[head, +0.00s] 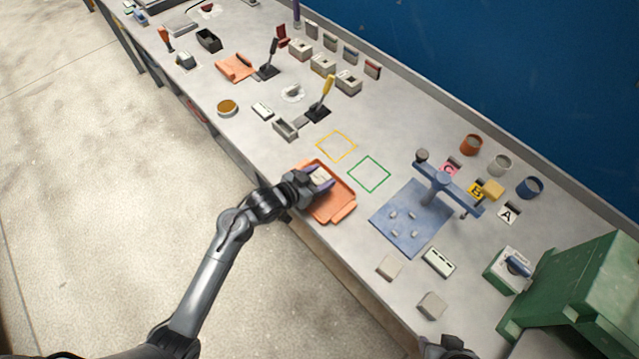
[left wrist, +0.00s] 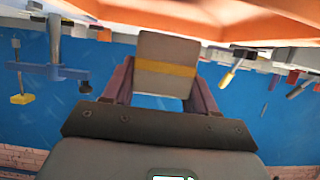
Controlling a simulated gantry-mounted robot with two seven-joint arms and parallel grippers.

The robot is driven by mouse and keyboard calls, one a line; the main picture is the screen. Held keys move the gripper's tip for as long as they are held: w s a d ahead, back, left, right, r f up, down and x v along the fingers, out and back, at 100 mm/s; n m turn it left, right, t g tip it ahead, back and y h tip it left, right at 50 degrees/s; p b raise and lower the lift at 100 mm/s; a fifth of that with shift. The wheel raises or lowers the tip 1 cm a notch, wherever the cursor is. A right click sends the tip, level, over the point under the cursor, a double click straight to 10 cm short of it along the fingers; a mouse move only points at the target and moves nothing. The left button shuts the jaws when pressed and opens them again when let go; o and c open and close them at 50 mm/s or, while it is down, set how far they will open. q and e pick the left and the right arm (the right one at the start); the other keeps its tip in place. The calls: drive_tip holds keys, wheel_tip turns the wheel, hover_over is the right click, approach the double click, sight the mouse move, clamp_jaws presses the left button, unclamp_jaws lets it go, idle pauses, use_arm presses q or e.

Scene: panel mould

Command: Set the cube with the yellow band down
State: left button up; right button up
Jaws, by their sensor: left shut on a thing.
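The cube with the yellow band (left wrist: 166,66) is pale grey-beige, with the band across its side, and sits between the two purple fingers in the left wrist view. My left gripper (head: 321,178) is shut on it over the orange tray (head: 342,211). In the head view only a pale part of the cube (head: 319,175) shows between the fingers. The orange tray also fills the top of the left wrist view (left wrist: 215,20). I cannot tell whether the cube touches the tray.
A yellow outline square (head: 336,146) and a green one (head: 369,174) lie empty beyond the tray. A blue fixture (head: 408,225) with an upright post stands to the right. Loose pale blocks (head: 389,267) lie near the front edge. A green machine (head: 580,290) stands far right.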

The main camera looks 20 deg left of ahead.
use_arm(q)
drive_tip(key=shift+f, duration=1.75)
drive_tip(key=shift+f, duration=0.15)
drive_tip(key=o, duration=1.1)
